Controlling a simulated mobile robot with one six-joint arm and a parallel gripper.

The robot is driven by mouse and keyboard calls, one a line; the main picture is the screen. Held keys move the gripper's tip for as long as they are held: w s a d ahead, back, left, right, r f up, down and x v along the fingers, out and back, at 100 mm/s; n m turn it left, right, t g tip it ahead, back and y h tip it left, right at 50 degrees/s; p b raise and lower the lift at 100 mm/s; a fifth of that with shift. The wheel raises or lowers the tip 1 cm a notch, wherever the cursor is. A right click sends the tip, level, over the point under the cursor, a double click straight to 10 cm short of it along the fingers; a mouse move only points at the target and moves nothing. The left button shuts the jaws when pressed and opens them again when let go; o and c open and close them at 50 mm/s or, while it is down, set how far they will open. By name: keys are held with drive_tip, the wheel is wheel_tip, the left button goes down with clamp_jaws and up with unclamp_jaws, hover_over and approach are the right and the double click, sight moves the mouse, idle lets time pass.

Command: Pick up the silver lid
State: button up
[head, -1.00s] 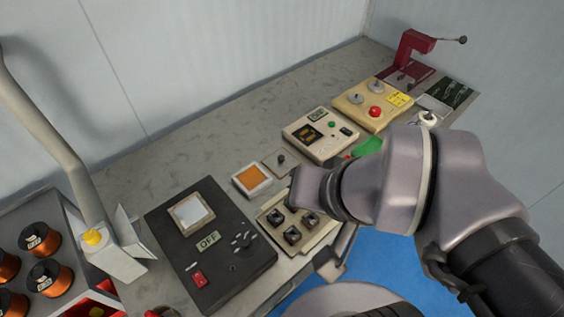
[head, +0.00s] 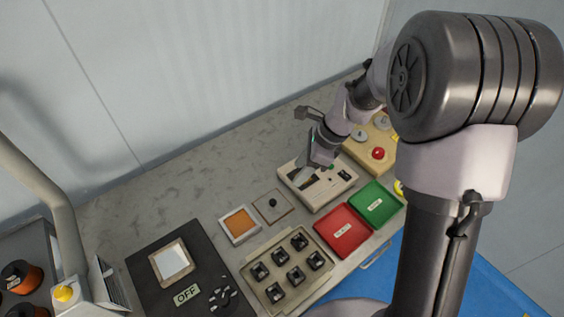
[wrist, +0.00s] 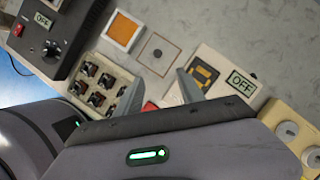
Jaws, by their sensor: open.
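The silver lid (head: 273,206) is a thin grey square plate with a small black knob in its middle. It lies flat on the bench, to the right of an open square box with orange contents (head: 240,224). In the wrist view the lid (wrist: 160,54) lies just beyond my fingertips, and nothing covers its knob. My gripper (head: 303,142) is open and empty. In the head view it hangs above the cream meter box, behind and to the right of the lid. In the wrist view its fingers (wrist: 159,77) point toward the lid, apart from it.
A tray with several black sockets (head: 278,290) stands in front of the lid. Red (head: 342,230) and green (head: 375,204) bins lie to the right. The cream meter box (head: 330,192) stands beneath my gripper. A black OFF panel (head: 150,290) is at left. Bench behind the lid is clear.

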drive_tip(key=b, duration=0.5)
hover_over(273, 201)
drive_tip(key=d, duration=0.3)
drive_tip(key=f, duration=1.1)
drive_tip(key=shift+s+a, duration=0.1)
drive_tip(key=shift+s, duration=0.3)
drive_tip(key=b+x, duration=0.2)
drive_tip(key=x, duration=0.3)
drive_tip(key=shift+w+a, duration=0.1)
drive_tip(key=shift+a, duration=0.05)
drive_tip(key=shift+r, duration=0.15)
clamp_jaws()
